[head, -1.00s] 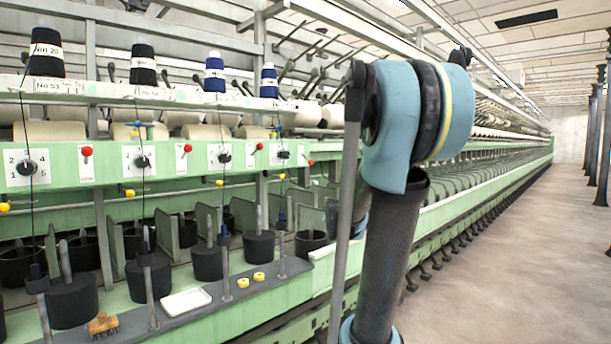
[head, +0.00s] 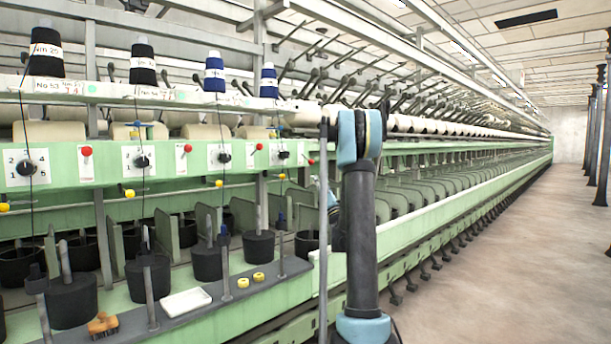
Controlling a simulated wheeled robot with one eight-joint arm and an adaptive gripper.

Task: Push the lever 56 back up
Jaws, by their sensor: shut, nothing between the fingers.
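Red-knobbed levers stand in white slot plates along the green rail. The rightmost red knob (head: 311,162) sits lower than the others, beside my arm. The other red knobs, such as the one left of it (head: 259,147), sit near the tops of their plates. The first spool label reads No 53 (head: 48,85); the labels further right are too small to read, so number 56 cannot be read. My arm stands upright right of the rightmost knob, its blue joint level with the rail. My gripper does not show; its place may be behind my arm.
Black dials (head: 224,158) sit between the levers, with thread spools (head: 215,74) above. A grey ledge below carries a white tray (head: 187,302), yellow rings (head: 243,282) and a brush (head: 102,325). The right aisle floor (head: 500,270) is clear.

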